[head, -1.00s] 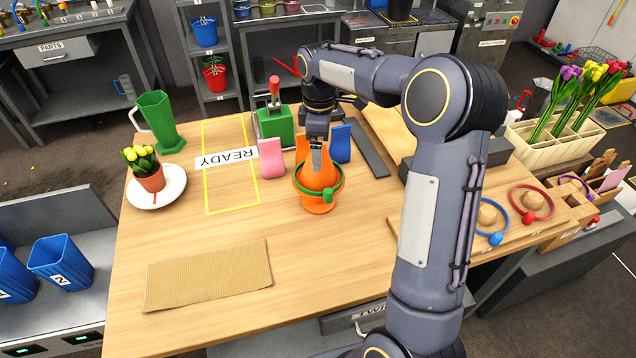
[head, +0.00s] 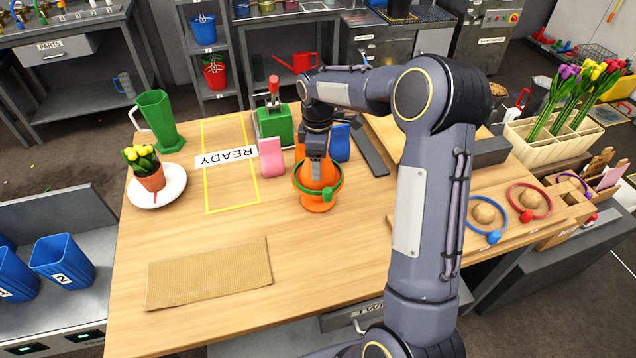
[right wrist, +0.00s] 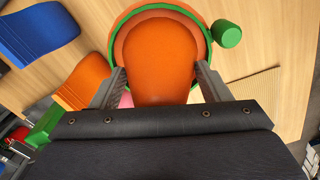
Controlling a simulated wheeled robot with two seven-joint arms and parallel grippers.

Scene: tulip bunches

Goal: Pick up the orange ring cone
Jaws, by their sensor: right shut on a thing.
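The orange ring cone (head: 318,203) stands on the wooden table with a green ring (head: 327,194) around it. In the right wrist view the orange cone's (right wrist: 160,60) rounded upper part lies between my fingers, and the green ring (right wrist: 228,34) with its knob encircles it. My right gripper (head: 316,172) reaches down from above and is shut on the cone; its fingers also show in the right wrist view (right wrist: 160,85). I cannot see a gap between the cone and the table. My left gripper is not in view.
A pink block (head: 271,157), a blue block (head: 339,143) and another orange block (right wrist: 84,82) are close by. A green device (head: 274,124) stands behind. A tan mat (head: 208,274) lies in front. Blue and red rings (head: 529,199) sit on the right.

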